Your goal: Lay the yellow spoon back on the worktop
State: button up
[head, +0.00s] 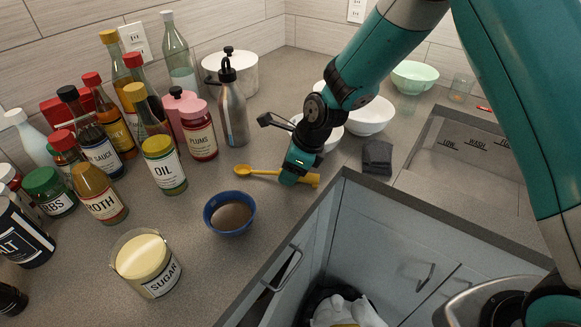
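The yellow spoon (243,170) is in the head view, right of the oil bottle and behind the blue bowl. Its round end points left and its handle runs right, past my gripper. My gripper (289,180) points down at the spoon's handle, which shows on both sides of it. The gap between the fingers is hidden, so I cannot tell whether they are closed on the handle. The spoon is at or very near the grey worktop (205,265); I cannot tell whether it touches.
A blue bowl (230,214) with brown contents and a sugar jar (146,262) stand in front. Several bottles crowd the left, including oil (164,165). A metal bottle (232,105) and white bowls (370,116) stand behind. A dark cloth (377,157) lies right. The worktop edge drops to an open drawer.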

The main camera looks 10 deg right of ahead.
jog(key=shift+r, duration=0.1)
jog(key=b+v, duration=0.1)
jog(key=v, duration=1.1)
jog(key=s+d+r+n, duration=0.1)
jog(key=s+r+n, duration=0.3)
jog(key=s+n, duration=0.8)
jog(key=s+r+n+g, duration=0.1)
jog(key=s+r+n, duration=0.4)
jog(key=s+n, duration=0.8)
jog(key=shift+d+r+n+g, duration=0.2)
jog(key=shift+d+n+g, duration=0.15)
jog(key=shift+n, duration=1.95)
